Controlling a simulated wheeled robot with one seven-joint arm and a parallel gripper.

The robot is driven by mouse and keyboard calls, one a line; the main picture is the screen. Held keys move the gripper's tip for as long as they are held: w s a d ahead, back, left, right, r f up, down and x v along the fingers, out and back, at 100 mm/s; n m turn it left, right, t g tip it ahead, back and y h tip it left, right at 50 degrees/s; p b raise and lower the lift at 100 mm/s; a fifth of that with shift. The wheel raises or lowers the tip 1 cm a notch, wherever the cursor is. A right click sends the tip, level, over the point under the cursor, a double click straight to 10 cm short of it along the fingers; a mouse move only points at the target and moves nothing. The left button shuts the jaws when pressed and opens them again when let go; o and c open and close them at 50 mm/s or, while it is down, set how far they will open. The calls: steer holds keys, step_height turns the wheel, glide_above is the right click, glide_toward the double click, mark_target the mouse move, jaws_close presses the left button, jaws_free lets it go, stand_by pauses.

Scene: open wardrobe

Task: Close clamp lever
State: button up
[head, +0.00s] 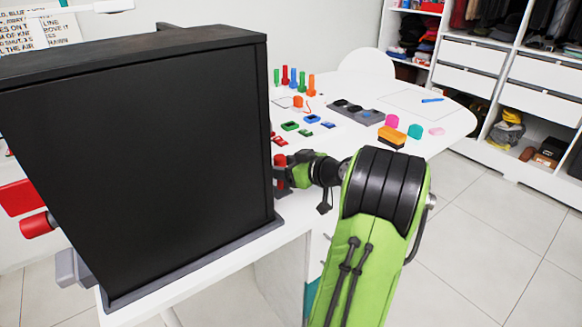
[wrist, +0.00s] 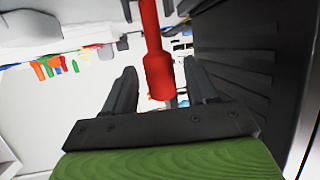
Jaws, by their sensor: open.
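A red lever handle (wrist: 158,72) with a thick rounded end shows in the wrist view, its thin shaft running up out of the picture. My gripper (wrist: 165,80) is open, with one dark finger on each side of the handle's end. I cannot tell whether either finger touches it. In the head view my gripper (head: 284,178) is by the right edge of the black cabinet, at a small red part (head: 280,160) that seems to be the same lever. The clamp's body and the lever's base are mostly hidden.
The black cabinet (head: 140,165) stands on a grey base at the left of the white table (head: 350,150). Red parts (head: 38,224) stick out at its left side. Coloured pegs (head: 293,80), a grey tray (head: 357,111) and small blocks stand farther back. An open wardrobe (head: 500,85) is behind.

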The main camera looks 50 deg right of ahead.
steer(key=p+v, duration=0.3)
steer(key=v, duration=1.2)
steer(key=shift+s+r, duration=0.25)
